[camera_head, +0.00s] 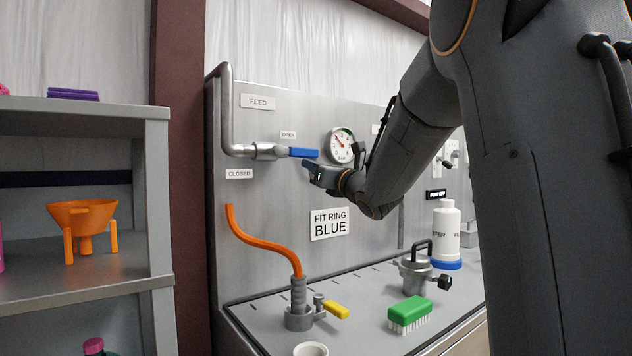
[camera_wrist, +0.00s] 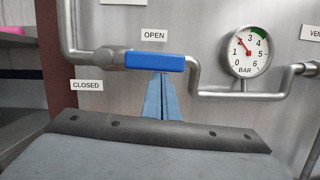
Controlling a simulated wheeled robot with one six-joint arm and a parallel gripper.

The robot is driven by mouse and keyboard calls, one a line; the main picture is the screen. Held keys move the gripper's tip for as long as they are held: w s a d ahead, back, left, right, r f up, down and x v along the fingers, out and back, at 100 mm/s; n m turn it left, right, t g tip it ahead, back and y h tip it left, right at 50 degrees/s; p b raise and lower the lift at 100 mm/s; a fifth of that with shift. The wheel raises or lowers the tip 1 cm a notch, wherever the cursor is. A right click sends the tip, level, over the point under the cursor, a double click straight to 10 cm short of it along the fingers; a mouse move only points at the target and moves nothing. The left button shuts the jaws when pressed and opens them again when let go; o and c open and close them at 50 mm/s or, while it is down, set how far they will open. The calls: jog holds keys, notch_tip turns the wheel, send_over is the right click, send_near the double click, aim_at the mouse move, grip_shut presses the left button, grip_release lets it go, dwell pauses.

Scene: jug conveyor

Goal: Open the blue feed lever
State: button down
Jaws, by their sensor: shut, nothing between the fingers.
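The blue feed lever (camera_head: 303,153) sits on a valve in the steel pipe under the FEED label. It lies horizontal, pointing right, in line with the pipe. In the wrist view the lever (camera_wrist: 155,61) spans the centre, just below the OPEN label (camera_wrist: 154,35); the CLOSED label (camera_wrist: 87,85) is lower left. My gripper (camera_head: 311,168) is shut and empty just below the lever. In the wrist view its fingertips (camera_wrist: 161,80) meet the lever's lower edge in the picture; I cannot tell whether they touch it.
A pressure gauge (camera_head: 341,145) is right of the lever. On the bench below are an orange hose (camera_head: 265,243), a yellow-handled valve (camera_head: 336,309), a green brush (camera_head: 409,312), a metal pot (camera_head: 415,275) and a white bottle (camera_head: 446,232). A shelf (camera_head: 90,285) stands left.

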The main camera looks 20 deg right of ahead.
jog(key=shift+d+r+b, duration=0.1)
jog(key=shift+r+b, duration=0.2)
jog(key=shift+r, duration=0.05)
dwell(0.3)
jog(key=shift+f, duration=0.1)
